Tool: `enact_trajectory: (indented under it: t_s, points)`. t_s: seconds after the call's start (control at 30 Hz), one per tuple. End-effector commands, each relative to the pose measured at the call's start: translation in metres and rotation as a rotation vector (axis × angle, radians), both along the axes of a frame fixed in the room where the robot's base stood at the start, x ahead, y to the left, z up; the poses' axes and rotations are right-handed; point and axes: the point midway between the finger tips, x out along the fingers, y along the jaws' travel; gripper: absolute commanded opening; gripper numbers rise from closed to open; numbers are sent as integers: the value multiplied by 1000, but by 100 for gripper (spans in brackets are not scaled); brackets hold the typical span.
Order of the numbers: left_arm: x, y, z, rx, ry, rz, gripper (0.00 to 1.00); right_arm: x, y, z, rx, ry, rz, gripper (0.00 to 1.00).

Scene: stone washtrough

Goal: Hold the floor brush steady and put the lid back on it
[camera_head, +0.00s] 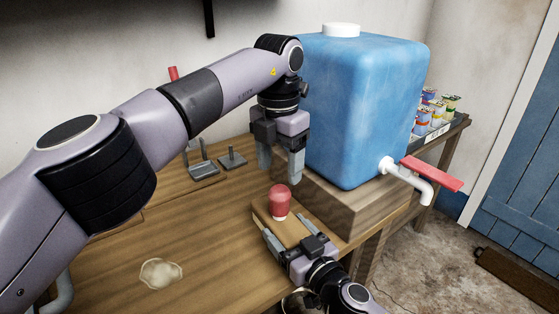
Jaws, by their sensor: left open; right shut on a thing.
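A wooden block (289,233), which I take to be the floor brush, lies on the table in front of the water tank; no bristles show. My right gripper (291,238) is shut on this block from the near side. A rounded red piece with a pale lower rim (280,199), perhaps the lid, stands upright at the block's far end. I cannot tell whether it is fixed to the block or only rests there. My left gripper (280,165) is open and empty, pointing down just above the red piece, with a small gap between.
A large blue tank (362,110) on a wooden plinth (345,208) stands close right of my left gripper; its white tap has a red lever (432,174). Grey metal brackets (204,168) stand behind. Several small pots (432,112) stand far right.

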Motion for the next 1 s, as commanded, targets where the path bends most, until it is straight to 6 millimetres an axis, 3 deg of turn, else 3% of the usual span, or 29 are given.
enact_trajectory:
  t_s: [0.2, 0.4, 1.0]
  points:
    - [0, 0, 2, 4, 1, 314, 66, 0, 0, -1, -1, 1, 0, 0]
    - [0, 0, 2, 8, 1, 487, 66, 0, 0, -1, -1, 1, 0, 0]
    - [-1, 0, -6, 10, 2, 537, 66, 0, 0, -1, -1, 1, 0, 0]
